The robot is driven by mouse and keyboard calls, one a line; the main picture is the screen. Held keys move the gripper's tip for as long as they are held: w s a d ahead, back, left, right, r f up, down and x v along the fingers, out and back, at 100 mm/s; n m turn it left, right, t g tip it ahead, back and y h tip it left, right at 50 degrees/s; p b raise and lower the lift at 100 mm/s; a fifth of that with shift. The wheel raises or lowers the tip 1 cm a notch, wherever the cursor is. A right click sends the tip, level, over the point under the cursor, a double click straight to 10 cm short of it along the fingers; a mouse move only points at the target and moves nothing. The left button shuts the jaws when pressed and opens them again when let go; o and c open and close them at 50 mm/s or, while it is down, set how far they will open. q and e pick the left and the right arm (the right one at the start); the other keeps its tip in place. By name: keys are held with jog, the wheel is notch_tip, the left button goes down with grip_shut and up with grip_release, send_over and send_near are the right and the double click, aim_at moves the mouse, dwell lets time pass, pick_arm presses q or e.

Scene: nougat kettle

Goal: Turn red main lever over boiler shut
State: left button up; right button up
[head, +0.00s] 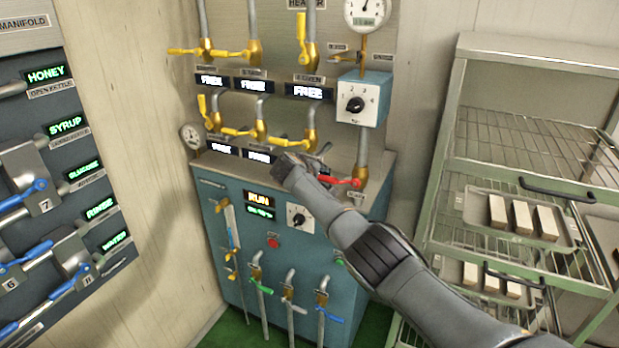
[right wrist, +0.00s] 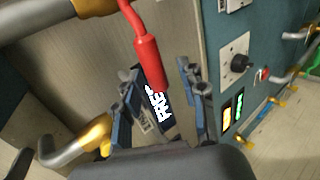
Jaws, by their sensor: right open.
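The red main lever (head: 345,182) sits over the teal boiler (head: 225,195), on the valve of the rightmost vertical pipe. In the head view its handle points left, roughly crosswise to the pipe, and is partly hidden by my right gripper. My right gripper (head: 318,158) is at the handle's left end. In the right wrist view the red lever (right wrist: 149,62) reaches down from the top, its end between the two spread fingers of my open right gripper (right wrist: 163,82). I cannot tell whether a finger touches it. My left gripper is not in view.
Yellow-handled valves (head: 240,132) and lit signs stand close left of my gripper. A control box with a black knob (head: 355,104) is above the lever. A manifold panel (head: 60,130) is at the left, and a metal rack (head: 450,150) with trays is at the right.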

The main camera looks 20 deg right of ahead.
jog(key=v, duration=1.1)
jog(key=shift+s+a, duration=0.15)
jog(key=shift+a, duration=0.1)
jog(key=s+a+f+g+y, duration=0.1)
jog(key=s+f, duration=0.3)
jog(key=f, duration=0.8)
jog(key=s+a+f+y, duration=0.1)
jog(key=s+f+y, duration=0.15)
jog(key=f, duration=1.05)
jog(key=s+a+f+g+y, duration=0.1)
jog(key=s+f, duration=0.4)
jog(key=f, duration=0.7)
jog(key=s+a+f+m+g+y, duration=0.1)
jog(key=s+a+f+g+y, duration=0.1)
jog(key=s+f, duration=1.55)
jog(key=s+f+m+g+y, duration=0.1)
jog(key=s+f, duration=0.5)
jog(key=s, duration=1.2)
jog(key=s+a+f+m+g+y, duration=0.1)
jog(key=s+f+m, duration=0.2)
jog(key=s, duration=1.5)
notch_tip(320, 180, down, 4)
jog(key=shift+s+f+m, duration=0.1)
jog(key=shift+s+m, duration=0.3)
